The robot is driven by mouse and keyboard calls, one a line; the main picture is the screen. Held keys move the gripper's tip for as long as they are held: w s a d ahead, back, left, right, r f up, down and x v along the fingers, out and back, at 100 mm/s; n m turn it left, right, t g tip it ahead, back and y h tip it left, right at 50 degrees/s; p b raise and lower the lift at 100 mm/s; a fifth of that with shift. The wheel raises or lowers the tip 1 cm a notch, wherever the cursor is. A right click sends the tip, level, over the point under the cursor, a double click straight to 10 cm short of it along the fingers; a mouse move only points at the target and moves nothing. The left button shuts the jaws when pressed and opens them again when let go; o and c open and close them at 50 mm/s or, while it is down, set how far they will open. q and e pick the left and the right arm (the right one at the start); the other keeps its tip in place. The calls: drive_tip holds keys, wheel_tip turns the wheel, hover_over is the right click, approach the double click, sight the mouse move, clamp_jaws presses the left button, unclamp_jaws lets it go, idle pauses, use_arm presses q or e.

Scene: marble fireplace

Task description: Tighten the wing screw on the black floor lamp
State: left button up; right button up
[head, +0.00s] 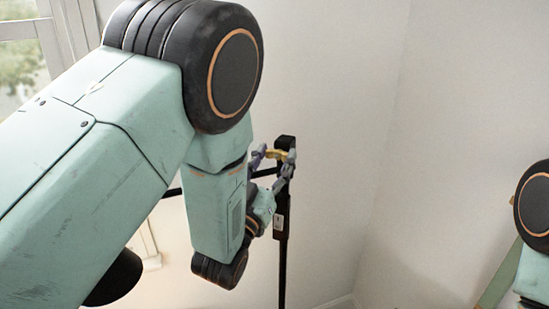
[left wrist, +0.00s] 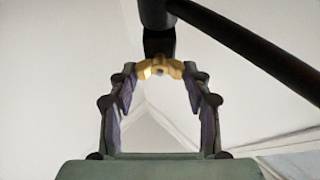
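The wing screw (head: 277,154) is gold-yellow and sits near the top of the black floor lamp (head: 283,225). In the left wrist view the wing screw (left wrist: 160,68) lies centred between my fingertips, in front of the dark lamp post (left wrist: 158,40). My left gripper (head: 273,162) reaches the post from the left. In the left wrist view its purple-padded fingers (left wrist: 160,75) meet the screw's wings on both sides, so it looks shut on the wing screw. The fingers stay well apart, spread by the wings. My right gripper is out of view.
A black lamp bar (left wrist: 250,50) runs diagonally at the upper right of the left wrist view. A window (head: 22,50) is at the far left. Plain pale walls (head: 345,80) stand behind the lamp, with free room to its right.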

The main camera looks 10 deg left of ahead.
use_arm(q)
drive_tip(key=shift+a, duration=0.15)
drive_tip(key=shift+c, duration=0.8)
drive_tip(key=shift+d, duration=0.25)
drive_tip(key=c, duration=0.4)
drive_tip(key=shift+a, duration=0.15)
drive_tip(key=shift+c, duration=0.2)
drive_tip(key=shift+f+m+h+b, duration=0.15)
drive_tip(key=shift+m+h+b, duration=0.35)
drive_tip(key=shift+m+b, duration=0.5)
drive_tip(key=m+h+b, duration=0.1)
drive_tip(key=m+b, duration=0.1)
drive_tip(key=m, duration=0.1)
drive_tip(key=shift+w+g+h, duration=0.1)
drive_tip(key=shift+g+h, duration=0.2)
drive_tip(key=shift+g, duration=0.1)
drive_tip(key=shift+m+g+h+b, duration=0.35)
drive_tip(key=shift+m+h+b, duration=0.15)
drive_tip(key=shift+m, duration=0.65)
drive_tip(key=shift+m+g+h+b, duration=0.4)
drive_tip(key=shift+m+b, duration=0.15)
drive_tip(key=shift+m, duration=0.9)
